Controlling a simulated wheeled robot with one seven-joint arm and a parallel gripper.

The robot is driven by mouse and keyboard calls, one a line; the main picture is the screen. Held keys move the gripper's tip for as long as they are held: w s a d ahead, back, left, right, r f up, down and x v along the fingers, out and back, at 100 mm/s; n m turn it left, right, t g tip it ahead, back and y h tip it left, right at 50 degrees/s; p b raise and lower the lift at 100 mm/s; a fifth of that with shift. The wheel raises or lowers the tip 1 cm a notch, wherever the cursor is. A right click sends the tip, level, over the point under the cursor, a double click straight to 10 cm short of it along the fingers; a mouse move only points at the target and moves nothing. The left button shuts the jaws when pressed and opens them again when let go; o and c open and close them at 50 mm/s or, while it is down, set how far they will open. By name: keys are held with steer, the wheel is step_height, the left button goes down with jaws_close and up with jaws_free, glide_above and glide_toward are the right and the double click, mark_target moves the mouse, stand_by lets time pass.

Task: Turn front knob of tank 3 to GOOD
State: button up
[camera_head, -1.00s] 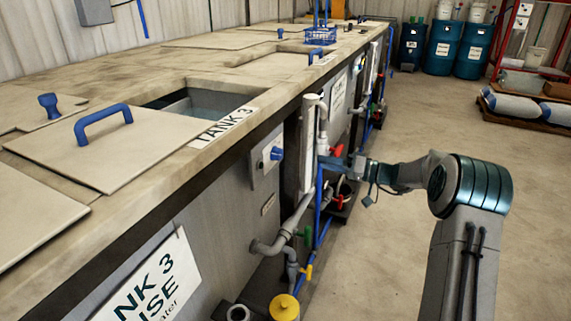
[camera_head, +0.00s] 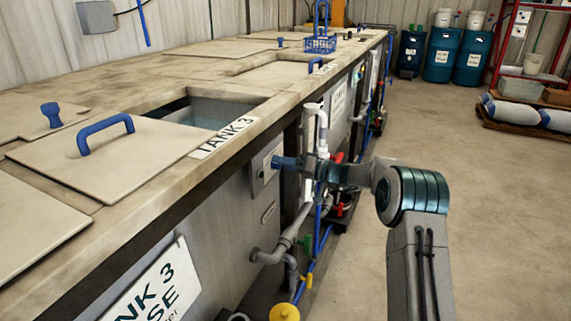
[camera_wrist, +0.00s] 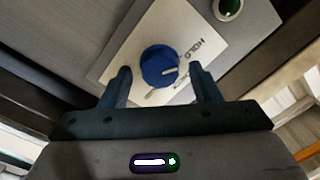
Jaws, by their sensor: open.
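The front knob of tank 3 is a round blue knob (camera_wrist: 158,66) on a pale plate (camera_wrist: 122,50) in the wrist view. A light mark shows on its right side. The word HOLD is legible on the plate, rotated in view; other lettering is too small to read. My gripper (camera_wrist: 159,74) is open, with one finger on each side of the knob. Contact cannot be told. In the head view my gripper (camera_head: 280,162) reaches the plate (camera_head: 260,168) below the TANK 3 label (camera_head: 225,137), and largely hides the knob.
Grey and blue pipes (camera_head: 290,240), a red valve handle (camera_head: 338,158) and a yellow cap (camera_head: 284,312) lie near my arm along the tank front. The tank top edge (camera_head: 175,180) runs above. The floor (camera_head: 480,220) on the right is clear.

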steer(key=c, duration=1)
steer(key=shift+m, duration=0.3)
steer(key=shift+s+a+f+m+t+p, duration=0.2)
steer(key=shift+m+p, duration=0.85)
steer(key=shift+m, duration=3)
steer(key=shift+w+d+f+m+t+p, duration=0.2)
steer(key=shift+m+p, duration=0.9)
steer(key=shift+m, duration=2.9)
steer(key=shift+s+a+r+m+t+p, duration=0.25)
steer(key=shift+m+p, duration=0.8)
steer(key=shift+m, duration=3)
steer(key=shift+w+d+f, duration=0.1)
steer(key=shift+d+f, duration=0.05)
steer(key=shift+f, duration=0.1)
